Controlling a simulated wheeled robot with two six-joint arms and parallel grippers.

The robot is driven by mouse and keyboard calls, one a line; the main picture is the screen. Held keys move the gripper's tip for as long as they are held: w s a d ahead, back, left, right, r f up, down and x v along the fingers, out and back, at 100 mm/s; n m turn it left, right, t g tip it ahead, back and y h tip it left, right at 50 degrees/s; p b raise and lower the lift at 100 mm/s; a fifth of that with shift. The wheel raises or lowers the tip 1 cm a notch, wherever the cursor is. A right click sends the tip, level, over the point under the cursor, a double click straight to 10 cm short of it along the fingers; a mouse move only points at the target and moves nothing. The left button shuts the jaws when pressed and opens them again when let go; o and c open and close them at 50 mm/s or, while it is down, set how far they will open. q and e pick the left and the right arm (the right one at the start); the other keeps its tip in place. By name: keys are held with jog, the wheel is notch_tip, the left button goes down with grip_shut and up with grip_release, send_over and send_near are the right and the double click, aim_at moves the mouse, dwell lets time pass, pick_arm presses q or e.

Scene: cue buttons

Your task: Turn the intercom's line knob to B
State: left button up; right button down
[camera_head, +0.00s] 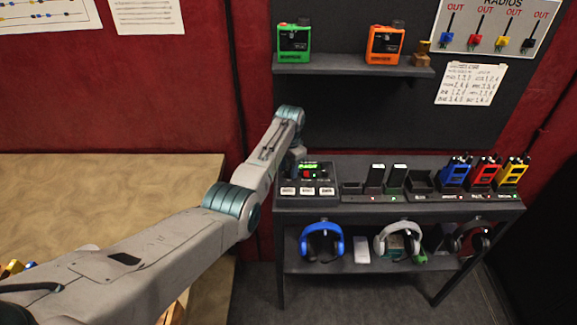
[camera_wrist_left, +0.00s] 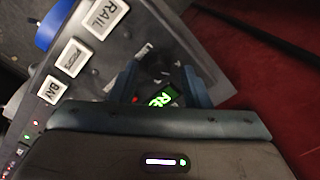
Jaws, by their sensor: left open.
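The intercom (camera_head: 320,180) is a dark box at the left end of the table, with a lit green display, a red spot and a row of white buttons. The wrist view shows its white buttons (camera_wrist_left: 72,57), one reading RAIL and one BAY, and its green display (camera_wrist_left: 160,99), partly covered. My left gripper (camera_wrist_left: 163,78) is open, its two fingers over the intercom face by the display. In the head view it is mostly hidden behind my wrist. A dark shape lies between the fingers; I cannot tell whether it is the line knob or where it points.
Right of the intercom are black slots and blue (camera_head: 455,172), red (camera_head: 487,173) and yellow (camera_head: 513,173) radios. Headphones hang below the table's edge (camera_head: 400,212). A shelf (camera_head: 350,66) above holds a green (camera_head: 293,43) and an orange device (camera_head: 385,45).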

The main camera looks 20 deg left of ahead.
pick_arm(q)
jog(key=shift+s+f, duration=0.15)
jog(key=shift+c, duration=1.3)
grip_shut()
pick_arm(e)
jog(key=shift+s+a, duration=0.25)
jog(key=shift+a, duration=0.2)
